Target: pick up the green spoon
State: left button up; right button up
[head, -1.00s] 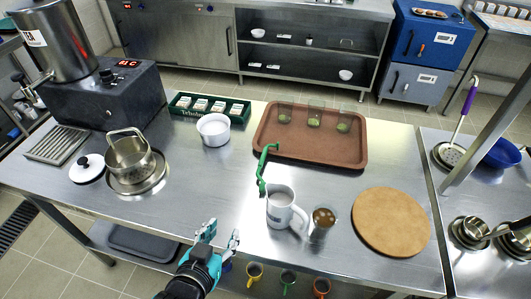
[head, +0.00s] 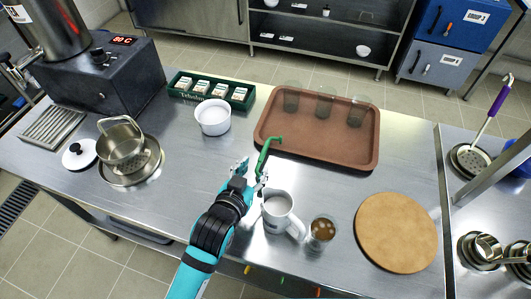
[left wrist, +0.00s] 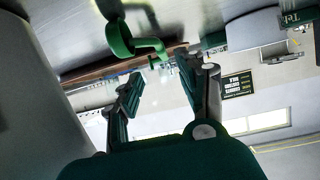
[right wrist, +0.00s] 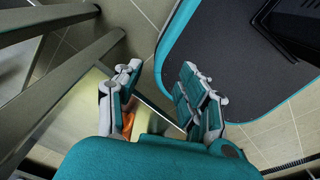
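The green spoon (head: 266,156) shows in the head view between the brown tray and the white mug (head: 281,212). Its hooked end is up by the tray's near edge; its lower end is hidden behind my gripper, so I cannot tell whether it meets the mug. My left gripper (head: 253,174) is just left of the spoon's lower part, left of and above the mug. In the left wrist view the spoon (left wrist: 122,40) is close, beyond the open fingers (left wrist: 168,90), with nothing between them. My right gripper (right wrist: 160,78) is open and empty, low down over the floor.
The brown tray (head: 268,132) holds several glasses. A glass of brown drink (head: 321,232) stands right of the mug, then a round board (head: 397,232). A white bowl (head: 213,117) and a steel pot (head: 121,143) stand left. The counter between pot and gripper is clear.

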aim_at(262, 154)
pick_arm(q)
jog(key=x, duration=0.3)
jog(key=shift+w+f, duration=0.1)
jog(key=shift+w, duration=0.1)
jog(key=shift+w+d, duration=0.1)
jog(key=shift+w, duration=0.05)
jog(key=shift+w+p, duration=0.35)
jog(key=x, duration=0.3)
jog(key=shift+w+f+p, duration=0.2)
jog(key=shift+w+p, duration=0.1)
jog(key=shift+p, duration=0.05)
jog(key=shift+w+d+f, duration=0.15)
jog(key=shift+w+f, duration=0.05)
jog(key=shift+w, duration=0.1)
pick_arm(e)
jog(key=shift+w+d+r, duration=0.4)
jog(key=shift+w+r, duration=0.4)
jog(key=shift+w, duration=0.05)
pick_arm(q)
grip_shut()
